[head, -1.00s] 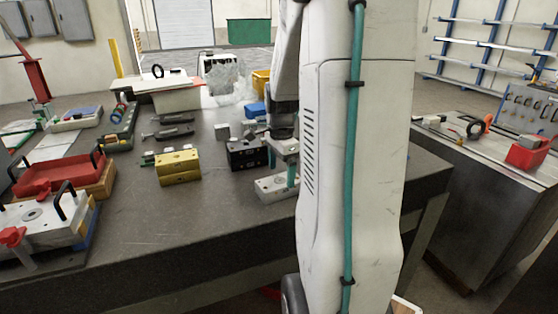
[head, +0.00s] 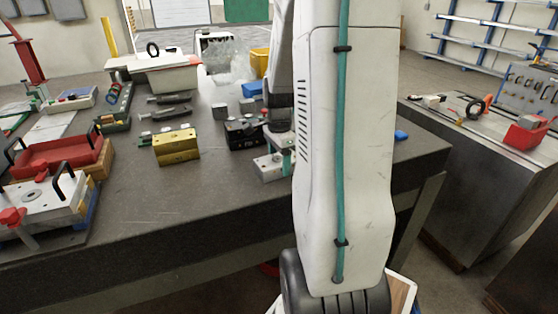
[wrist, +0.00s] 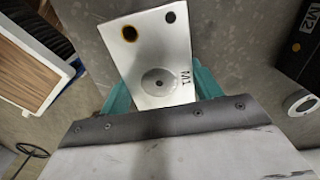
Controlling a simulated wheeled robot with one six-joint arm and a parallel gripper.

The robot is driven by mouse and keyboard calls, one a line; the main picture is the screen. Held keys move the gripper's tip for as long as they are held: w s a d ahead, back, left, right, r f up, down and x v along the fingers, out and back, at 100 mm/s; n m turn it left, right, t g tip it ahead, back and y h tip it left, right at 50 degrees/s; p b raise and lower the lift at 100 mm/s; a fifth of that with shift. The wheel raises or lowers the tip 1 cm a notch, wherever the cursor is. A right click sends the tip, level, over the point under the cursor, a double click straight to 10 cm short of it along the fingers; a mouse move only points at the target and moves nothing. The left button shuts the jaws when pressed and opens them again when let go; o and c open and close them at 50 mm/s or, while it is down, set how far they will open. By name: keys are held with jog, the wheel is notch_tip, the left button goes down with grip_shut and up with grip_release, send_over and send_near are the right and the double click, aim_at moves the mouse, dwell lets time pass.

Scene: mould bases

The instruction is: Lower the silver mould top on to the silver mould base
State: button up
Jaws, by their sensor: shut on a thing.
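The silver mould top (wrist: 150,58), a pale plate marked M1 with a round recess and two holes, is between the teal fingers of my gripper (wrist: 162,86) in the wrist view. My gripper is shut on it. In the head view my gripper (head: 282,146) is partly behind my arm, with the mould top just above the silver mould base (head: 267,168). The base sits on the dark table, its right side hidden by my arm. In the wrist view the plate covers the base. I cannot tell whether top and base touch.
A black mould block (head: 243,134) stands just behind and left of the base; a black block marked M2 (wrist: 302,48) shows in the wrist view. A gold mould block (head: 176,148) stands further left. The table front is clear.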

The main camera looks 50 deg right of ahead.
aim_at(279, 159)
jog(key=shift+r, duration=1.55)
